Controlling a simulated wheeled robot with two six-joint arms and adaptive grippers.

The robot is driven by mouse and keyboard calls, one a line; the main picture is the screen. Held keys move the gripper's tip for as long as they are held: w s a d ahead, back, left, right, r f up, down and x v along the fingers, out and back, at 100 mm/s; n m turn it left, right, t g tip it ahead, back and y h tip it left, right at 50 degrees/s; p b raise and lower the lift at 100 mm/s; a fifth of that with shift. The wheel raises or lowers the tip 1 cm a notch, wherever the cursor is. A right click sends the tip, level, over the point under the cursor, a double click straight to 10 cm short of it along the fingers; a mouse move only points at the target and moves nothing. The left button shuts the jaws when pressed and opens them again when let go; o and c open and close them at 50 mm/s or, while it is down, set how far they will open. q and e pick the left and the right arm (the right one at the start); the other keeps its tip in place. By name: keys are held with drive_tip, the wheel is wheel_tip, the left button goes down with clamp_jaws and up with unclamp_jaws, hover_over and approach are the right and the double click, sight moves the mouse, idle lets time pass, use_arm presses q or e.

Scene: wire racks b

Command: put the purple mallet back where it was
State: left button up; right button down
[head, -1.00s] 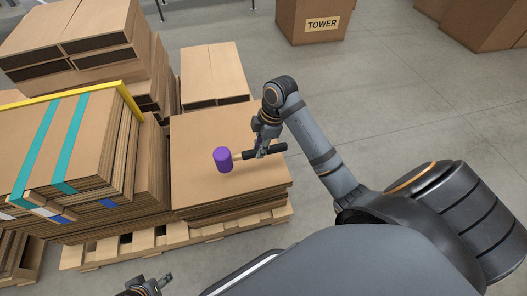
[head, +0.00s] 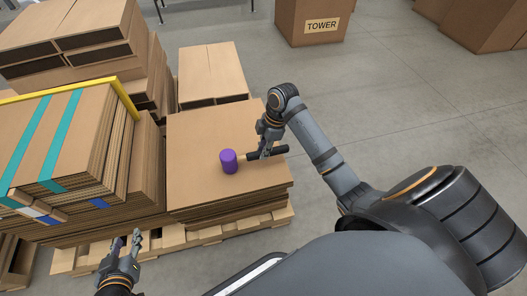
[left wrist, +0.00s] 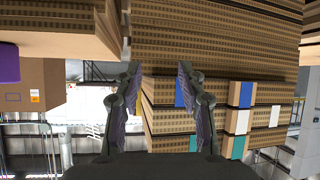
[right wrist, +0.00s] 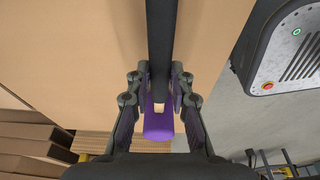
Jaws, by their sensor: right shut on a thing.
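The purple mallet has a purple head (head: 229,161) and a black handle (head: 270,153). It is over the flat cardboard stack (head: 200,195) in the middle. I cannot tell whether its head touches the cardboard. My right gripper (head: 262,150) is shut on the handle. In the right wrist view the mallet head (right wrist: 160,124) shows low between the fingers, and the dark handle runs upward. My left gripper (head: 128,242) is open and empty in front of the pallet, away from the mallet. Its spread fingers (left wrist: 160,95) also show in the left wrist view.
A taller cardboard stack with teal straps (head: 60,145) and a yellow edge (head: 127,100) stands at left. Smaller boxes (head: 212,75) stand behind the middle stack. A wooden pallet (head: 210,235) lies beneath. A TOWER box (head: 310,22) is farther back. The floor (head: 430,110) at right is open.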

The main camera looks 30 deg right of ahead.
drive_tip(key=shift+f, duration=0.2)
use_arm(q)
drive_tip(key=w+r, duration=0.1)
drive_tip(key=r+t, duration=0.1)
drive_tip(key=shift+w+a+r, duration=0.1)
drive_tip(key=shift+w+r, duration=0.25)
drive_tip(key=shift+w, duration=0.05)
use_arm(e)
drive_tip(key=c, duration=1.2)
unclamp_jaws()
